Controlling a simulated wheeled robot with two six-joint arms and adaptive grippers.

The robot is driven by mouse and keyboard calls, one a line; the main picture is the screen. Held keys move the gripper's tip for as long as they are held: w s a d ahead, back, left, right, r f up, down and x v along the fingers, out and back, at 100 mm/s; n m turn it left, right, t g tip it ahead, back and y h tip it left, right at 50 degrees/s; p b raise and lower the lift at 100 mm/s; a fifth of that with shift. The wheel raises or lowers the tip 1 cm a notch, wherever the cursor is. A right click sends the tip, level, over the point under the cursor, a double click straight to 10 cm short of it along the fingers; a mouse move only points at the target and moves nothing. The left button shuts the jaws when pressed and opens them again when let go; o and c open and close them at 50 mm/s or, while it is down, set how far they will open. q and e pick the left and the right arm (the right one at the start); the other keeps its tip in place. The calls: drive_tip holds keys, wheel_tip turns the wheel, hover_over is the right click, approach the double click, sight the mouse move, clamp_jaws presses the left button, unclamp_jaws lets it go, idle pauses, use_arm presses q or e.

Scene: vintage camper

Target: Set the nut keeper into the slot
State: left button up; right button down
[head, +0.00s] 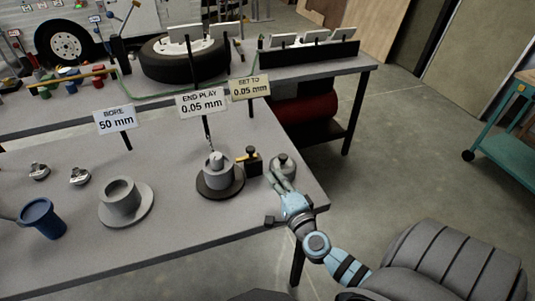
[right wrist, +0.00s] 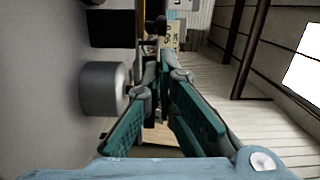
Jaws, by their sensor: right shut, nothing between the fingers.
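My right gripper (head: 280,180) is shut and empty at the right end of the workbench, beside a squat grey metal cylinder (head: 290,162). In the right wrist view its green-padded fingers (right wrist: 168,72) come together at the tips, with the cylinder (right wrist: 102,88) to their left. I cannot tell whether they touch it. A grey hub with a lighter central stub (head: 217,168) stands on a dark round base left of the gripper. I cannot make out the slot or tell which part is the nut keeper. My left gripper is out of view.
A small black block (head: 250,163) stands between hub and cylinder. A flanged grey ring (head: 122,203), a blue cup (head: 42,218) and two small metal parts (head: 79,176) are further left. Upright signs (head: 202,103) stand behind.

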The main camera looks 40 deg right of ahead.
drive_tip(key=shift+s+d+m+h, duration=0.15)
drive_tip(key=shift+d+m+h, duration=0.35)
drive_tip(key=shift+d, duration=0.15)
drive_tip(key=b+x, duration=0.1)
drive_tip(key=x, duration=0.9)
drive_tip(key=shift+f, duration=0.2)
